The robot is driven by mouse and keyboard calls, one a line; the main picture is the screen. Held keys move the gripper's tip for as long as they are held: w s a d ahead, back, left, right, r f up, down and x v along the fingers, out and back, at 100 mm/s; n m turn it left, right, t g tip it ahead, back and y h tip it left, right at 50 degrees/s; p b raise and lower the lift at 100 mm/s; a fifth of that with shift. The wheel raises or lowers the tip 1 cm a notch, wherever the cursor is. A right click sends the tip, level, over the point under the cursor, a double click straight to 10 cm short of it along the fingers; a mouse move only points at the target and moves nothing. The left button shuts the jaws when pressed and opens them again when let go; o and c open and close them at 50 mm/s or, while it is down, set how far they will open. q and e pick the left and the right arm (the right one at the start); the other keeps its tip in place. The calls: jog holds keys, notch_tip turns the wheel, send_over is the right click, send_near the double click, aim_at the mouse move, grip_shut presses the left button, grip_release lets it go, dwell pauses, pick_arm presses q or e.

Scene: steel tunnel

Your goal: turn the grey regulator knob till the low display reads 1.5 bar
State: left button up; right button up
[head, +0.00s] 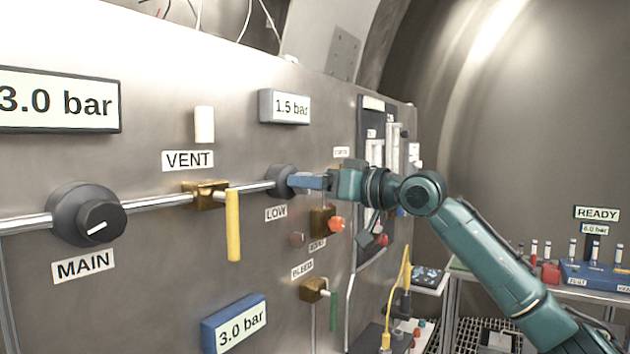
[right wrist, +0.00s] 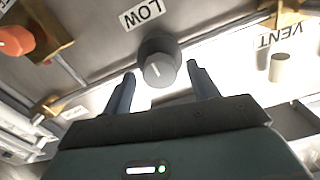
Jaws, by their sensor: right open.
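The grey regulator knob (head: 280,180) is on the panel's pipe, above the LOW label (head: 276,213). In the right wrist view the two fingers of the gripper (right wrist: 161,70) stand apart, one on each side of the knob, with gaps visible. Whether the tips overlap the knob in depth is hard to tell. The low display (head: 291,107), above the knob, reads 1.5 bar. My left gripper is not in view.
The MAIN knob (head: 98,221) and its 3.0 bar display (head: 58,101) are at left. A yellow VENT lever (head: 233,225) hangs left of the LOW knob. A red-knobbed valve (head: 335,224) sits just below my right gripper. A blue-framed display (head: 240,326) reads 3.0 bar.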

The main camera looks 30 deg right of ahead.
jog(key=shift+c, duration=0.5)
jog(key=c, duration=0.9)
jog(key=shift+n+p, duration=0.3)
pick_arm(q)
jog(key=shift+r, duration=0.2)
pick_arm(e)
jog(key=o, duration=1)
pick_arm(q)
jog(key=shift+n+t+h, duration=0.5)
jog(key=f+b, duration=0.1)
jog(key=b, duration=0.2)
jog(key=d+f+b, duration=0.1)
jog(key=b, duration=0.2)
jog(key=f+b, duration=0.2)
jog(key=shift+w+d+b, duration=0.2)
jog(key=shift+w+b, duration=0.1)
jog(key=shift+b, duration=0.1)
pick_arm(e)
jog(key=v, duration=1.3)
